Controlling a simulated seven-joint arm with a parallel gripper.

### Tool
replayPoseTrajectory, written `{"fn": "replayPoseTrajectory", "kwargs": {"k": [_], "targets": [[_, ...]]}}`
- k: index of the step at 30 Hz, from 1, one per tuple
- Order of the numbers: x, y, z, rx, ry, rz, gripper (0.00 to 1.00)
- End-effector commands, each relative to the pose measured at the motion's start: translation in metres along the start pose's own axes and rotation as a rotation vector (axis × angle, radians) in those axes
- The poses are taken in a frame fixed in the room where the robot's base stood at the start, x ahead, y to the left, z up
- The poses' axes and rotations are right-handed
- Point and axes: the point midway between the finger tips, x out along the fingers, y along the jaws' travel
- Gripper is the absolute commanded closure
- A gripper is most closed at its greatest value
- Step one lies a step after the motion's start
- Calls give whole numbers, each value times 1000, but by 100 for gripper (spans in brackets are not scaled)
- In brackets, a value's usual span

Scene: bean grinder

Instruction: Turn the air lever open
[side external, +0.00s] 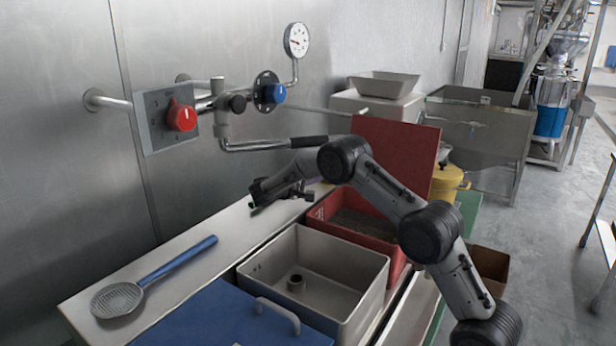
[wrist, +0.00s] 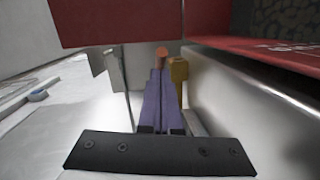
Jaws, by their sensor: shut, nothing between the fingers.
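A bent chrome lever (side external: 258,145) with a black grip (side external: 308,141) sticks out to the right from the pipework on the metal wall. It lies nearly level; no label shows that it is the air lever. My gripper (side external: 256,198) is below the lever, low over the pale counter, pointing left and apart from the lever. In the wrist view its two purple fingers (wrist: 161,75) are together with nothing between them. The lever is not recognisable in the wrist view.
A red knob (side external: 181,116), a blue knob (side external: 275,93) and a gauge (side external: 297,40) are on the wall. A red bin (side external: 325,212) and grey basin (side external: 360,285) stand below my arm. A blue-handled strainer (side external: 118,299) lies front left. The counter between strainer and gripper is clear.

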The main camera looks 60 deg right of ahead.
Motion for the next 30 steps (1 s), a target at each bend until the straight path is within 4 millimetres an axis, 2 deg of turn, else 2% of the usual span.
{"fn": "replayPoseTrajectory", "kwargs": {"k": [14, 30], "targets": [[2, 0, 3, -1, 3, -1, 100], [4, 1, 9, -14, 90, -14, 100]]}}
